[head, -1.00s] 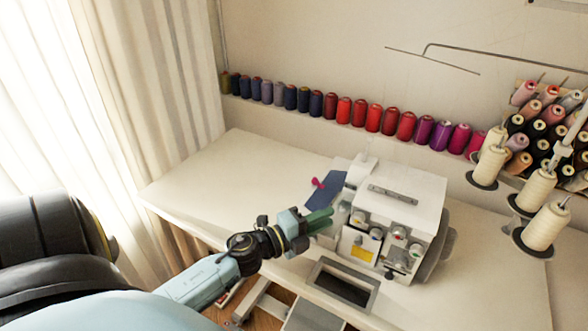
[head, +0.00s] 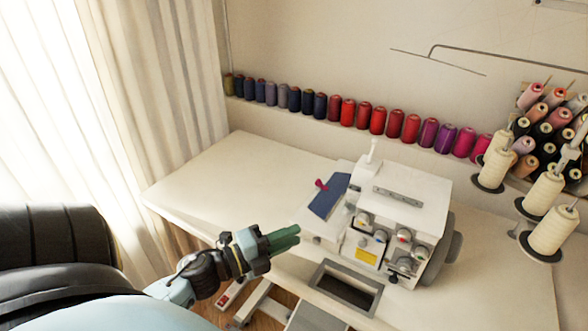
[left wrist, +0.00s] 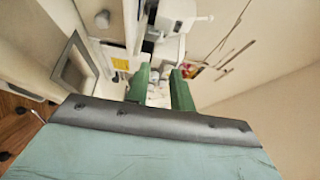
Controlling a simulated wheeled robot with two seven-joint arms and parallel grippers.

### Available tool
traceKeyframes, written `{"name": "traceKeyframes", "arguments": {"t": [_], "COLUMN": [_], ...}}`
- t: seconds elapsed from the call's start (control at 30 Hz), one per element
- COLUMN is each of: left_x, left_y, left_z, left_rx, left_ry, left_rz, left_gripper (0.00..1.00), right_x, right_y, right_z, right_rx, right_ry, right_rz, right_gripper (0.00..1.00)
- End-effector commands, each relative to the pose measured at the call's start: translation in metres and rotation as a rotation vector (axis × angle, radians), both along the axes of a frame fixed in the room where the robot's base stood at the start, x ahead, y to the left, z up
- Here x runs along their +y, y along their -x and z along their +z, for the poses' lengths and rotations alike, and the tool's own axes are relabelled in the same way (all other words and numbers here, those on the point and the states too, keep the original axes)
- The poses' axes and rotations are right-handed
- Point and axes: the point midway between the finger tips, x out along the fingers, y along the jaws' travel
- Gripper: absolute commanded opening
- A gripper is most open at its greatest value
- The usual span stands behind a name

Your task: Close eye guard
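A white sewing machine (head: 415,200) with several coloured dials on its front stands on the table. It also shows in the left wrist view (left wrist: 115,18), beyond my fingers. I cannot clearly make out the eye guard or its position in either view. My left gripper (head: 284,238) is to the left of the machine and a little in front of it, apart from it. Its two green fingers (left wrist: 160,86) are parted with nothing held between them. My right gripper is not in view.
The white table (head: 235,175) is clear at the left and back. A blue cloth (head: 328,200) with a pink piece lies beside the machine. A rectangular opening (head: 346,288) is in front. Cream thread cones (head: 545,192) stand at right; coloured spools (head: 363,116) line the wall.

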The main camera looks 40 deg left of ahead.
Motion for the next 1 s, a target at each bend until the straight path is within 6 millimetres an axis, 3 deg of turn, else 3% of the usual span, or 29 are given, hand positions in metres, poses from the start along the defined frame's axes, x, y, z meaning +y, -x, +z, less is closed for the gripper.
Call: {"name": "traceKeyframes", "arguments": {"t": [0.4, 0.67, 0.77, 1.0], "left_x": [-0.048, -0.061, -0.06, -0.055], "left_y": [0.006, 0.002, -0.007, -0.052], "left_z": [0.001, 0.001, 0.001, 0.003], "left_rx": [-0.016, 0.001, -0.001, -0.003], "left_ry": [0.013, 0.001, 0.0, -0.001], "left_rz": [0.308, 0.388, 0.387, 0.385], "left_gripper": [0.23, 0.23, 0.23, 0.23], "right_x": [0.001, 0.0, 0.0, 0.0], "right_y": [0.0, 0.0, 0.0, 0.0], "right_z": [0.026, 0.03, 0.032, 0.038], "right_rx": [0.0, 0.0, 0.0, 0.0], "right_ry": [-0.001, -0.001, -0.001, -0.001], "right_rz": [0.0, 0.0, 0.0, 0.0], "right_gripper": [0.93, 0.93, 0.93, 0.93]}}
